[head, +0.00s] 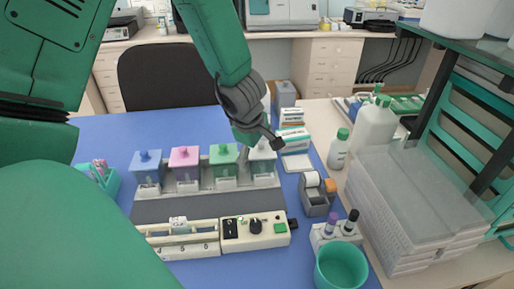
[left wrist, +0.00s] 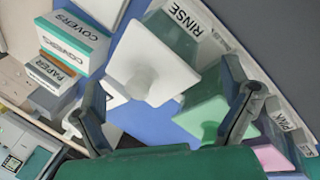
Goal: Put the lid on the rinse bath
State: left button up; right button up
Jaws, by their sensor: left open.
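The rinse bath (left wrist: 190,50) is a clear grey-green jar with its RINSE label facing the top of the left wrist view. A white square lid with a round knob (left wrist: 145,68) shows over its top. The lid appears to rest on the bath, but I cannot tell if it is fully seated. In the head view the rinse bath (head: 263,168) is at the right end of the row, partly hidden by my left gripper (head: 262,138). My left gripper (left wrist: 165,80) is open above, the lid showing between its fingers and the knob free. My right gripper is not in view.
Baths with green (head: 223,154), pink (head: 185,156) and blue (head: 147,160) lids stand to the left in the rack. Cover boxes (head: 293,138) and a white pad (head: 297,162) lie to the right. A control box (head: 255,231) is in front. A teal cup (head: 341,267) stands front right.

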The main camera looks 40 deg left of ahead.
pick_arm(q)
jog(key=shift+s+d+r, duration=0.1)
jog(key=shift+d+r, duration=0.15)
jog(key=shift+s+d+r, duration=0.15)
jog(key=shift+d+r, duration=0.05)
jog(key=shift+r, duration=0.35)
jog(key=a+v, duration=0.1)
jog(key=v, duration=0.9)
jog(key=shift+d, duration=0.15)
